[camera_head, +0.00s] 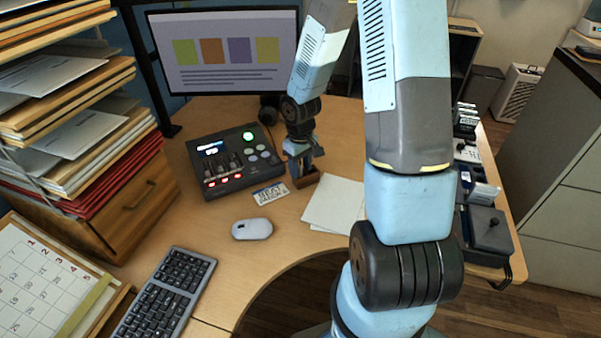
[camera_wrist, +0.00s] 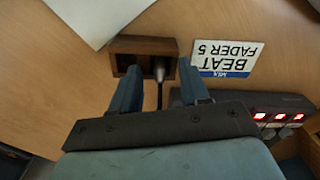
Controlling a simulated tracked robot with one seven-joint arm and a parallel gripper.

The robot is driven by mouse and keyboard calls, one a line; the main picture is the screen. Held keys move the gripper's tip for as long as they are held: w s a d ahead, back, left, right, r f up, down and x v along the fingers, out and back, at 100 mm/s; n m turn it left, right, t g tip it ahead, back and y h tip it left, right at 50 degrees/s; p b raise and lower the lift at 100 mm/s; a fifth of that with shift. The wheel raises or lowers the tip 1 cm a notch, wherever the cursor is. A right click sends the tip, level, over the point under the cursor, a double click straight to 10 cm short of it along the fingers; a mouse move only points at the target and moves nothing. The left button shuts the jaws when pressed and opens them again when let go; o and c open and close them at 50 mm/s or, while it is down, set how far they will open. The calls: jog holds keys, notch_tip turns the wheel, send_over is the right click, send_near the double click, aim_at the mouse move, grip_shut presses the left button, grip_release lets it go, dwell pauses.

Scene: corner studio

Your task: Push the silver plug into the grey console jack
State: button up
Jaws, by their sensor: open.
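The silver plug (camera_wrist: 160,70) stands at the wooden holder (camera_wrist: 143,42), with a dark cable running from it toward my gripper. My gripper (camera_wrist: 158,72) is open, its two blue fingers on either side of the plug with gaps to both. In the head view, my gripper (camera_head: 303,165) points down over the same wooden holder (camera_head: 306,179), and the plug cannot be made out there. The grey console (camera_head: 212,185) lies to the left of the holder, with sliders and lit red buttons. Its front part also shows in the wrist view (camera_wrist: 285,103). I cannot make out its jack.
A label card (camera_head: 271,193) reading "BEAT FADER 5" lies between console and holder. White paper (camera_head: 335,204), a mouse (camera_head: 252,229) and a keyboard (camera_head: 165,295) lie nearby. A monitor (camera_head: 225,50) stands behind; folder shelves (camera_head: 70,110) rise on the left.

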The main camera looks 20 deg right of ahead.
grip_shut()
dwell(0.3)
